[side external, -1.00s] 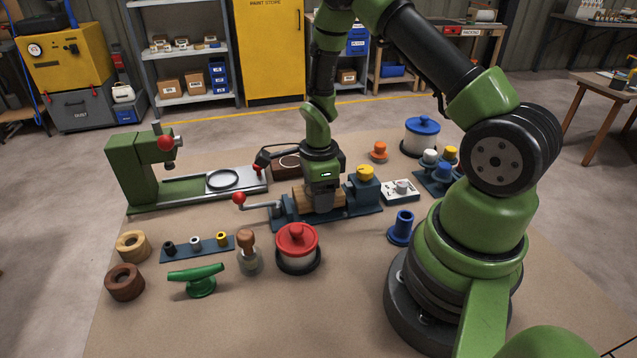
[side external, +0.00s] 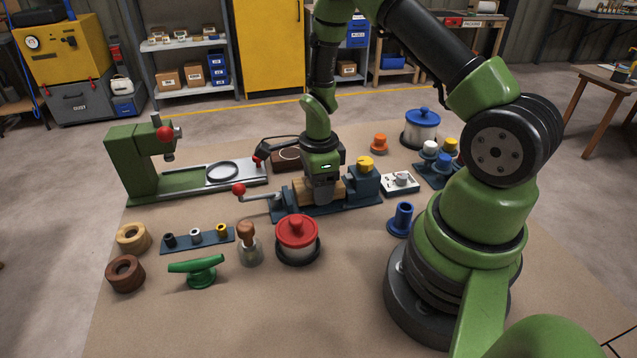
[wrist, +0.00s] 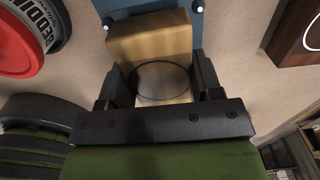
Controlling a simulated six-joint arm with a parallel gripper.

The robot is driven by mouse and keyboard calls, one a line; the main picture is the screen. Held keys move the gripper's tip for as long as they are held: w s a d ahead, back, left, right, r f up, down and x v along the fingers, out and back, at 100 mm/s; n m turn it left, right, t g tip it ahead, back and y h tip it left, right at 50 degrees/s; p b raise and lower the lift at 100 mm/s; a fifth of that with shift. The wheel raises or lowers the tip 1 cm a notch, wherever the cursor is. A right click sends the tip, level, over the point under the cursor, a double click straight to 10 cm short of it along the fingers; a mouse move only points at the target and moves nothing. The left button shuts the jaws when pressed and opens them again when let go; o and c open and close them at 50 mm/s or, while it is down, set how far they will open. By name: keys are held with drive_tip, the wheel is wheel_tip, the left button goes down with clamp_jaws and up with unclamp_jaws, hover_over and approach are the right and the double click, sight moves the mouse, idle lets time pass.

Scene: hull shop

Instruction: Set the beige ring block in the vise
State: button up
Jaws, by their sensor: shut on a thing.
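The beige ring block (side external: 334,190) is a pale wooden block; its dark ring shows in the wrist view (wrist: 150,45). My gripper (side external: 322,200) is shut on it, with one black finger on each side in the wrist view (wrist: 162,84). The block is at the blue vise (side external: 363,186), between its jaws in the side view. A blue part of the vise shows beyond the block in the wrist view (wrist: 140,5). My gripper hides part of the block, and I cannot tell whether it is fully seated. The vise's red-knobbed handle (side external: 239,189) points left.
A dark brown block with a pale ring (side external: 286,151) stands just behind the vise. A red-lidded pot (side external: 297,240) stands in front, and a green press (side external: 135,160) at left. A white switch box (side external: 400,182) and blue spool (side external: 401,220) are at right.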

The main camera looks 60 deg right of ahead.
drive_tip(key=shift+f, duration=0.55)
drive_tip(key=o, duration=0.7)
drive_tip(key=shift+r, duration=5.5)
